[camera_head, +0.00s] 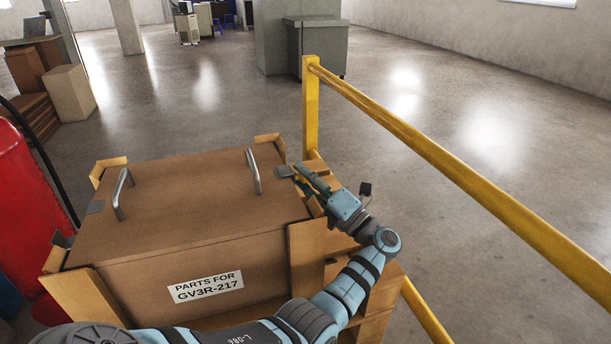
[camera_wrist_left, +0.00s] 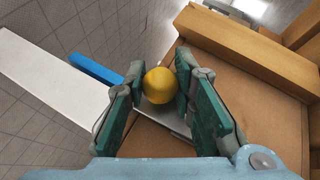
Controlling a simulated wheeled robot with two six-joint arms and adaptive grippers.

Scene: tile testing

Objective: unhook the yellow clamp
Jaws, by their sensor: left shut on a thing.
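The yellow clamp shows in the left wrist view as a round yellow knob (camera_wrist_left: 160,86) between the green finger pads, with a grey metal plate (camera_wrist_left: 178,124) just below it. My left gripper (camera_wrist_left: 158,88) is shut on this yellow knob. In the head view my left gripper (camera_head: 299,176) is at the right edge of the brown crate's lid (camera_head: 190,190), next to a small grey metal plate (camera_head: 284,172). The fingers hide most of the clamp there. I cannot tell whether its hook is engaged. My right gripper is not in view.
The lid has two metal handles (camera_head: 123,194) and a second grey plate (camera_head: 95,207) at its left edge. A yellow railing (camera_head: 440,160) runs close along the right of the crate. A red cylinder (camera_head: 25,210) stands at left. Open floor lies beyond.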

